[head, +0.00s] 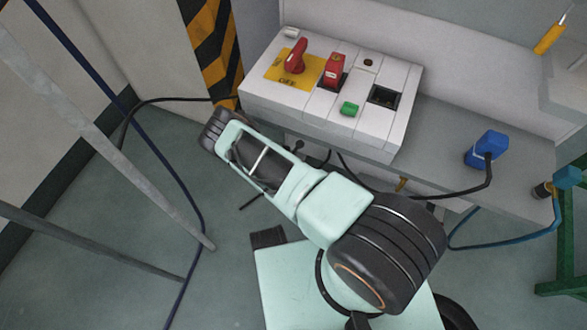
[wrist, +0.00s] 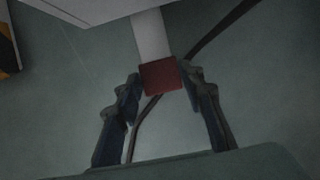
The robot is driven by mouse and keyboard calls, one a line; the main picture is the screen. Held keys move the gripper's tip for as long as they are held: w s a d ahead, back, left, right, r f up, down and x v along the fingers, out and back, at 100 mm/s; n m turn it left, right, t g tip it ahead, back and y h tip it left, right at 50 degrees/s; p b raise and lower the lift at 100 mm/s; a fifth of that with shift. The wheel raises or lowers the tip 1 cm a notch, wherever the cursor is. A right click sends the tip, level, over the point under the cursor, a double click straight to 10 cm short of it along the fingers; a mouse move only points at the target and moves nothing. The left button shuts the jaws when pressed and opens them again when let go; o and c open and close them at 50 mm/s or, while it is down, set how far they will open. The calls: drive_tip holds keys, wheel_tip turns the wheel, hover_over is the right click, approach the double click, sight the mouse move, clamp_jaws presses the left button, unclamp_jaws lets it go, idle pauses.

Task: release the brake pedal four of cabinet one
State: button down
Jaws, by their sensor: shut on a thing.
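In the wrist view, a dark red block (wrist: 161,77) sits at the end of a pale flat bar (wrist: 151,38); it looks like the brake pedal. My gripper (wrist: 160,81) is shut on the red block, one dark finger on each side. Its number and its mounting cannot be made out. In the head view, the pedal and the gripper are hidden. A white control box (head: 385,140) has a red rotary switch (head: 296,56) on a yellow plate, an upright red lever (head: 334,69) and a green button (head: 349,109).
A blue plug (head: 487,149) with a black cable stands on the grey surface to the right. Grey metal bars (head: 110,140) cross the left side. A dark cable (wrist: 216,30) passes by the pedal in the wrist view. A yellow-black striped post (head: 212,45) stands behind.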

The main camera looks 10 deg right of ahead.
drive_tip(key=c, duration=1.5)
unclamp_jaws()
drive_tip(key=shift+w+d+r, duration=0.35)
drive_tip(key=shift+w, duration=0.2)
drive_tip(key=shift+o, duration=1.2)
drive_tip(key=shift+s+f, duration=0.1)
drive_tip(key=shift+s, duration=0.05)
drive_tip(key=shift+a, duration=0.1)
drive_tip(key=v, duration=1.2)
